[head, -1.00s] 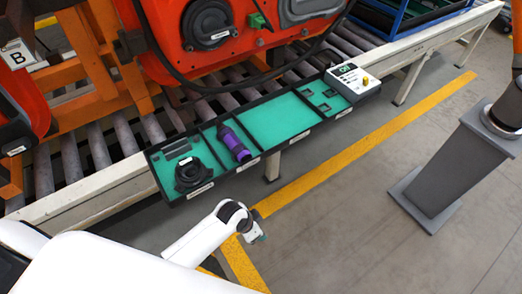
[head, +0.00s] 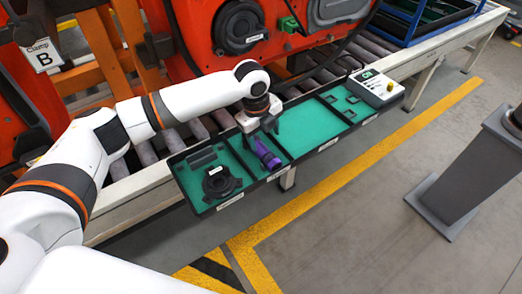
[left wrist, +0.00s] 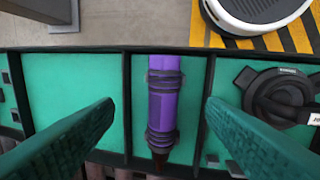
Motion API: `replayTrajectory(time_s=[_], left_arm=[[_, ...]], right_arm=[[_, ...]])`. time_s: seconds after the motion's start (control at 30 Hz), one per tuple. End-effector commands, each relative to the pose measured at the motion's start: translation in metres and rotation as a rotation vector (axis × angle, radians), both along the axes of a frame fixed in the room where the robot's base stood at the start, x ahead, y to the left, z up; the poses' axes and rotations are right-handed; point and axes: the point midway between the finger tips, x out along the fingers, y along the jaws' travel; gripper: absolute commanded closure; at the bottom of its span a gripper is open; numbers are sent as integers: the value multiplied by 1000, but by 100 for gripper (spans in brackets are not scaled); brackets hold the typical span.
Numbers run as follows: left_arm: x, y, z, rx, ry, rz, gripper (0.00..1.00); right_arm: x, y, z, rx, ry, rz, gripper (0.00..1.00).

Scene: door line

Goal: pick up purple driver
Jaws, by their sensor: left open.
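The purple driver (head: 267,156) lies in a narrow compartment of the black-rimmed tray with green lining (head: 330,145). Its upper part is hidden by my left gripper in the head view. My left gripper (head: 264,136) is open above this compartment, pointing down. In the left wrist view the driver (left wrist: 163,105) lies lengthwise between the two green fingers (left wrist: 158,128), with clear space on both sides. The fingers do not touch it. My right gripper is not in view.
A round black part (head: 220,183) sits in the tray's left compartment, beside the driver. Orange machinery (head: 235,25) and a roller conveyor rise behind. A grey pedestal (head: 462,175) stands right.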

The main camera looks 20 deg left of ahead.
Motion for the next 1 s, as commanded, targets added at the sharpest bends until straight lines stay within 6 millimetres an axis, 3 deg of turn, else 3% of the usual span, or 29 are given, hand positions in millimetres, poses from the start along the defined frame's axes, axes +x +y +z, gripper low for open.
replayTrajectory(time_s=[0.1, 0.2, 0.5, 0.77, 1.0], left_arm=[[15, 19, 18, 26, -8, -25, 35], [19, 25, 17, 32, -7, -37, 35], [24, 20, -31, 32, -6, -38, 35], [26, 18, -51, 32, -8, -39, 35], [24, 17, -88, 31, -7, -37, 35]], right_arm=[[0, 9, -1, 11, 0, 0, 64], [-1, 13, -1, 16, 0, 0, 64], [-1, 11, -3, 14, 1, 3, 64], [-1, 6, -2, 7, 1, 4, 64], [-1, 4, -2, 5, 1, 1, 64]])
